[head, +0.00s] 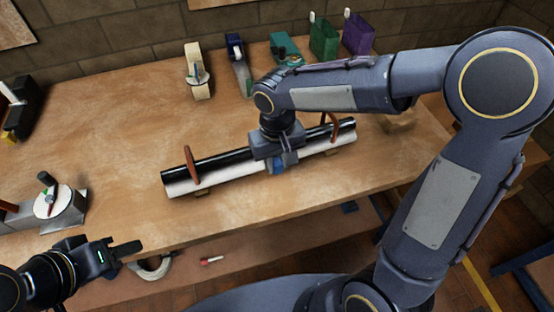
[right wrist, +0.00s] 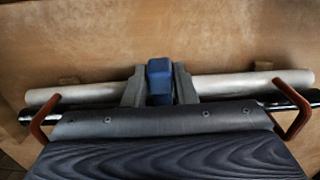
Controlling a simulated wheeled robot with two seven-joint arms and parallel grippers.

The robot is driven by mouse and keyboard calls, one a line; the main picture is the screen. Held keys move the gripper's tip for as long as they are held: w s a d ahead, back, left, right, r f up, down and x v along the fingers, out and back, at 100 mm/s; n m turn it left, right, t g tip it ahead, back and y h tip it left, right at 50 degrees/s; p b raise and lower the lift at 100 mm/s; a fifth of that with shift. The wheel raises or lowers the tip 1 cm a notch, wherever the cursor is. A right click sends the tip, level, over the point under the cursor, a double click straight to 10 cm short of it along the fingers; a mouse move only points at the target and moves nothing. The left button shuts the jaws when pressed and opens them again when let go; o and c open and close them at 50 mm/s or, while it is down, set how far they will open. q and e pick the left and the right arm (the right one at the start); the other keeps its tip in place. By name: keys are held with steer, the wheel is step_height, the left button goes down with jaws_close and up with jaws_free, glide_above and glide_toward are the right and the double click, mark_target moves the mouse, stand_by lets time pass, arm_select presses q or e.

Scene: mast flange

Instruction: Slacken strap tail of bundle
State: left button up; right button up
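The bundle lies across the bench: a white pipe (head: 225,178) beside a black pipe (head: 220,158), also seen as the pale pipe (right wrist: 80,93) in the right wrist view. A blue block (right wrist: 160,82), perhaps the strap's buckle or tail, sits at mid-bundle; it also shows in the head view (head: 278,166). My right gripper (right wrist: 160,88) is over the bundle's middle, its fingers close against both sides of the blue block. The rest of the strap is hidden. My left gripper (head: 126,252) is away from the bundle, off the bench's front edge at lower left; its finger gap is unclear.
Reddish-brown bars (head: 191,165) stand near both bundle ends. A device with a white dial (head: 52,203) sits at left. Tape dispensers (head: 197,80) and green and purple boxes (head: 324,40) line the back. A red-tipped tool (head: 211,261) lies below.

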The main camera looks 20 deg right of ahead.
jaws_close()
steer(key=w, duration=0.3)
steer(key=w+p, duration=0.1)
steer(key=w, duration=0.1)
steer(key=shift+w+a, duration=0.25)
steer(key=shift+w, duration=0.1)
steer(key=o, duration=0.5)
jaws_free()
steer(key=shift+r, duration=0.1)
step_height(320, 180, up, 8)
steer(key=shift+f, duration=0.15)
